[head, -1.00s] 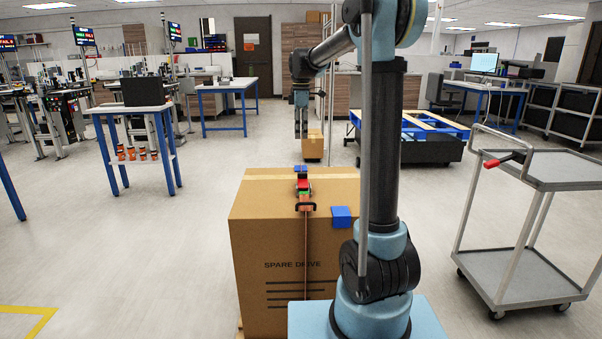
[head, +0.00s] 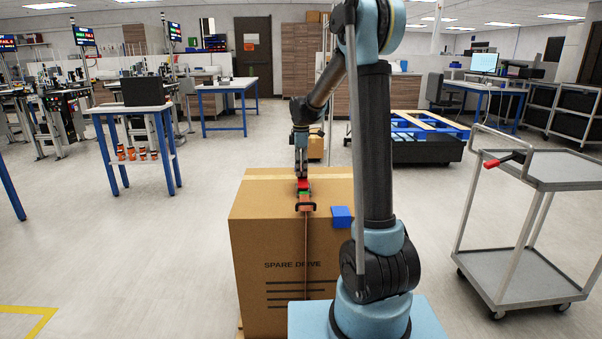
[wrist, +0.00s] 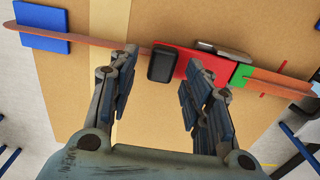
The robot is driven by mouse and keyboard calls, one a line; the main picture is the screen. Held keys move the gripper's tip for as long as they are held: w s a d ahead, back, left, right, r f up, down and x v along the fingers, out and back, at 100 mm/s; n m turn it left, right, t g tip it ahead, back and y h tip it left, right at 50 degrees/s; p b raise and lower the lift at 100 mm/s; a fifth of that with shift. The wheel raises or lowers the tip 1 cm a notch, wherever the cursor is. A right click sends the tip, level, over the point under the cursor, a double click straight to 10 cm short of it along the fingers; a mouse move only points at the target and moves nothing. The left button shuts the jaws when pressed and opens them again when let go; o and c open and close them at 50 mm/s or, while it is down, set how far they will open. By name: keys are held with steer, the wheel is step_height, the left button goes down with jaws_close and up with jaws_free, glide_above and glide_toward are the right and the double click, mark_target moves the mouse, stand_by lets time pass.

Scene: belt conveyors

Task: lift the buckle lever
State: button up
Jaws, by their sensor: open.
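The red buckle (wrist: 190,62) lies on an orange strap (wrist: 280,80) across the top of a cardboard box (head: 270,220). In the wrist view a black block (wrist: 162,63) is at its left end, a grey metal piece (wrist: 222,50) along its upper edge, and a green part (wrist: 242,75) at its right. I cannot tell for sure which part is the lever. My gripper (wrist: 163,74) is open and empty, its fingers apart on either side of the black block in the picture. In the head view my gripper (head: 301,168) is just over the buckle, hiding its far end.
A blue pad (wrist: 42,30) lies under the strap in the wrist view. A grey trolley (head: 530,220) stands at the right. The floor left of the box is clear.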

steer(key=shift+f, duration=0.7)
steer(key=shift+c, duration=0.6)
jaws_close()
